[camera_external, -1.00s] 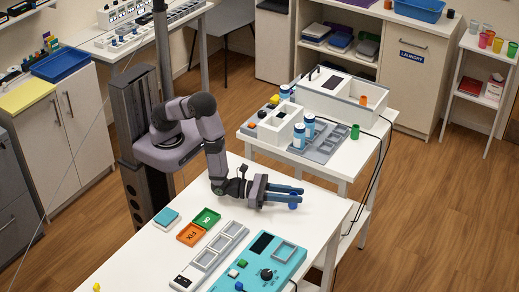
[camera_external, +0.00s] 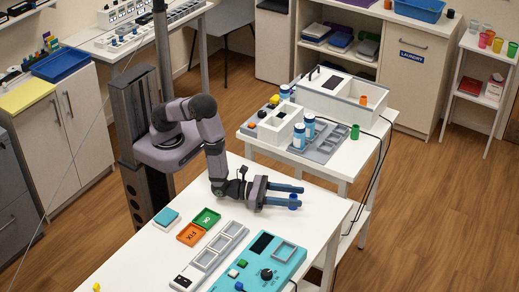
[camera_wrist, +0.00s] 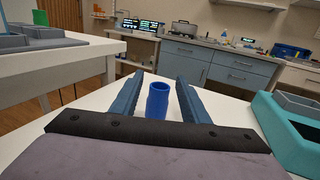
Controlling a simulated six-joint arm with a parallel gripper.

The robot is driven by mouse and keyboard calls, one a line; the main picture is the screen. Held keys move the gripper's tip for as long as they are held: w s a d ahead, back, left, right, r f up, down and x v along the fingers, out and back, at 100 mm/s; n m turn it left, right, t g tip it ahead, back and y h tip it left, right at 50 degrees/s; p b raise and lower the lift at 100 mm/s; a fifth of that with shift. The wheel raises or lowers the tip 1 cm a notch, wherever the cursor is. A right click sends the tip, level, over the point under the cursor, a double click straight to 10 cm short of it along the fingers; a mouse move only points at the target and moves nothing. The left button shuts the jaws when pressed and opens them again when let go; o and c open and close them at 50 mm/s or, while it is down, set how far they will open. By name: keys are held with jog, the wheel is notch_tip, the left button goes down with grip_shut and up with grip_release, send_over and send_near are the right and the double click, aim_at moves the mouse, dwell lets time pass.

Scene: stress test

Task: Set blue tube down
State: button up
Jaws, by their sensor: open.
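The blue tube (camera_wrist: 157,100) stands upright on the white table (camera_wrist: 230,112) in the wrist view, between the two fingers of my gripper (camera_wrist: 160,92). There is a gap on each side of it. In the external view the blue tube (camera_external: 294,202) shows small near the fingertips, by the table's far right part. My gripper (camera_external: 288,195) is low over the table, level, with its fingers spread to the right. It is open and not holding the tube.
A teal device with a knob (camera_external: 266,274) lies nearer the camera. Green and orange trays (camera_external: 206,218) and a grey three-slot holder (camera_external: 218,246) lie left of it. A second table (camera_external: 345,165) with blue-white bottles stands behind. The table's right edge is close to the tube.

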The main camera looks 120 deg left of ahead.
jog(key=shift+s+r, duration=0.1)
jog(key=shift+r, duration=0.05)
jog(key=b+v, duration=0.2)
jog(key=v, duration=0.9)
jog(key=shift+s+d, duration=0.2)
jog(key=shift+s, duration=0.15)
